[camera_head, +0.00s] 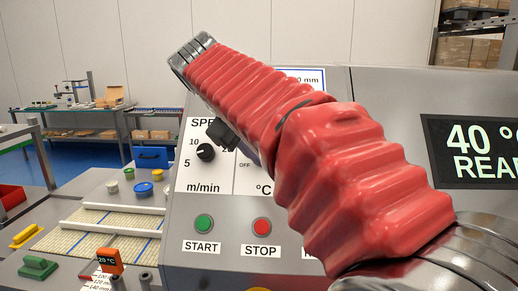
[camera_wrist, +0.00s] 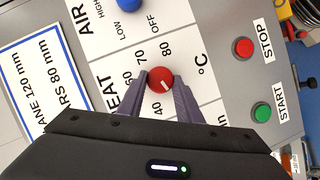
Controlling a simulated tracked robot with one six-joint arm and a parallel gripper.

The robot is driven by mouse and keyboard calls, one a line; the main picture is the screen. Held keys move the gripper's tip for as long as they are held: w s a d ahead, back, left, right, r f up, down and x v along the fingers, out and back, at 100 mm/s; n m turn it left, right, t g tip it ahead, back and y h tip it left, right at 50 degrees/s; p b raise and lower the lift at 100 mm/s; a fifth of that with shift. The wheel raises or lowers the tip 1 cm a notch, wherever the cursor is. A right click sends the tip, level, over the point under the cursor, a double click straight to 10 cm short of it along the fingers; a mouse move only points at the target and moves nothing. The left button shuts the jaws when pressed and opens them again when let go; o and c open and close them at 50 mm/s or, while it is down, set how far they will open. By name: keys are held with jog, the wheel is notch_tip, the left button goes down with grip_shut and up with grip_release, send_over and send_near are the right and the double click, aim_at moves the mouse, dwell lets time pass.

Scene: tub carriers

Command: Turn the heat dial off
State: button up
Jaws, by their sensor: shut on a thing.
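The heat dial is a red round knob (camera_wrist: 160,79) with a short white mark, on the white panel under the word HEAT in the wrist view. Numbers from 40 to 80 ring it, with °C beside it. My gripper (camera_wrist: 160,83) is shut on the dial, one dark finger on each side. The white mark shows between the fingers, toward the lower right of the knob in that view.
A blue air knob (camera_wrist: 128,4) sits near the heat dial. A red STOP button (camera_head: 262,226) and a green START button (camera_head: 204,223) are below the dials. A black speed dial (camera_head: 205,152) is at left. A display (camera_head: 470,151) reads 40 ° and part of a word.

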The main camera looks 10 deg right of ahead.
jog(key=shift+a+n, duration=0.1)
jog(key=shift+n, duration=0.3)
jog(key=o, duration=1)
jog(key=shift+o, duration=0.2)
jog(key=v, duration=1.3)
jog(key=shift+s+a, duration=0.25)
jog(key=shift+a, duration=0.05)
jog(key=shift+r, duration=0.1)
